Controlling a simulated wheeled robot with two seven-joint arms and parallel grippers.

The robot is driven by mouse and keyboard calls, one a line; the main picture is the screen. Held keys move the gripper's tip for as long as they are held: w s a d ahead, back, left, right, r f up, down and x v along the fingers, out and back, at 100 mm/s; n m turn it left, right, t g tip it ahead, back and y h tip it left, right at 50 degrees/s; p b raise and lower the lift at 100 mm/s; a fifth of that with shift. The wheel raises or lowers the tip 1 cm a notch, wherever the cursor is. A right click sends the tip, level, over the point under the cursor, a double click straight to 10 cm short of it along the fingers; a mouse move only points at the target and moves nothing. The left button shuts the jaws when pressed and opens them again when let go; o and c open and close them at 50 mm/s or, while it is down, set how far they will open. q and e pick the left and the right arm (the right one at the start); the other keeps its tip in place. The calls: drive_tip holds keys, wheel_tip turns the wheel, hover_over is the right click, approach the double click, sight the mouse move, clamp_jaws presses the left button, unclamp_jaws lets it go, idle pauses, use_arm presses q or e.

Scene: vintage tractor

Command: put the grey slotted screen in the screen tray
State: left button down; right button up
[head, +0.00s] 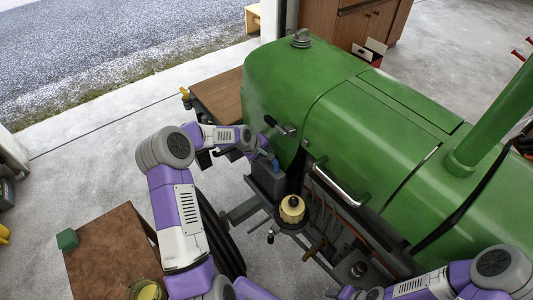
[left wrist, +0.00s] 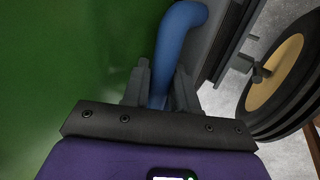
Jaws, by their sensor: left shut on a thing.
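My left gripper (head: 266,152) is at the front of the green tractor, beside the bonnet. In the left wrist view its two fingers (left wrist: 160,90) are shut on a blue bent bar or pipe (left wrist: 182,22). The blue piece (head: 276,166) also shows in the head view, just above a dark grey box (head: 268,182). I cannot tell whether it is joined to that box. I cannot make out a grey slotted screen or a screen tray for certain in either view. My right arm enters at the bottom right, and its gripper is not clearly visible.
The green tractor bonnet (head: 345,105) with a chrome handle (head: 337,186) fills the right side. A yellow-topped round part (head: 291,208) stands near the grey box. A brown table (head: 108,255) with a green block (head: 67,239) is at lower left. Another wooden top (head: 220,100) stands behind my left arm.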

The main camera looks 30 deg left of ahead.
use_arm(q)
drive_tip(key=shift+f, duration=0.15)
drive_tip(key=c, duration=0.9)
unclamp_jaws()
drive_tip(key=shift+s+a+r, duration=0.1)
drive_tip(key=shift+r, duration=0.3)
drive_tip(key=v, duration=1.1)
drive_tip(key=shift+s+r, duration=0.1)
drive_tip(key=shift+r, duration=0.1)
drive_tip(key=shift+r, duration=0.1)
